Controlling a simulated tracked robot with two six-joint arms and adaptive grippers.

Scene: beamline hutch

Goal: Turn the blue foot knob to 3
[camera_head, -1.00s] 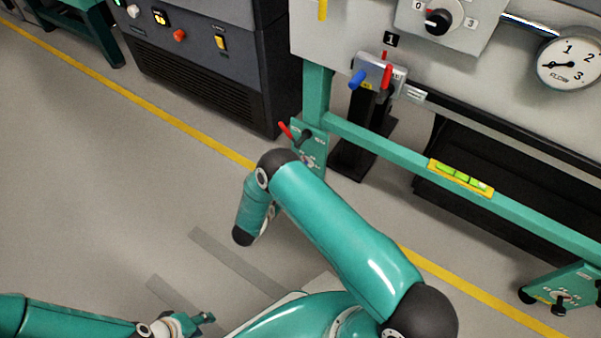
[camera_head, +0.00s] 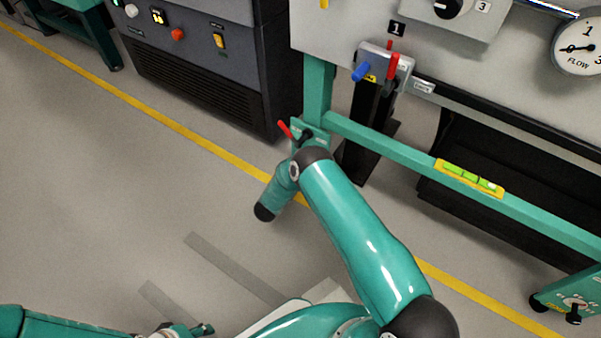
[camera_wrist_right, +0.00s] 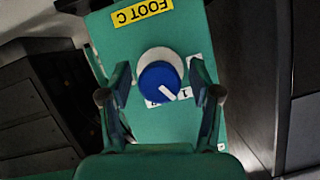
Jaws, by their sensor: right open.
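The blue foot knob (camera_wrist_right: 158,82) sits on a white round collar on a green plate under a yellow FOOT C label (camera_wrist_right: 142,14). Its white pointer aims to the lower right, close to a small white tag reading 1 (camera_wrist_right: 185,93). Another tag below the knob is partly covered. My right gripper (camera_wrist_right: 162,97) is open, one finger on each side of the knob, with gaps showing. In the head view my right arm hides that gripper and the knob. My left gripper (camera_head: 202,329) is at the bottom edge, partly cut off; its jaw state is unclear.
A green frame bar (camera_head: 400,158) carries a yellow level (camera_head: 468,178). A valve block with blue and red handles (camera_head: 383,66) is above. Another green foot (camera_head: 572,298) is at lower right. Open floor lies left.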

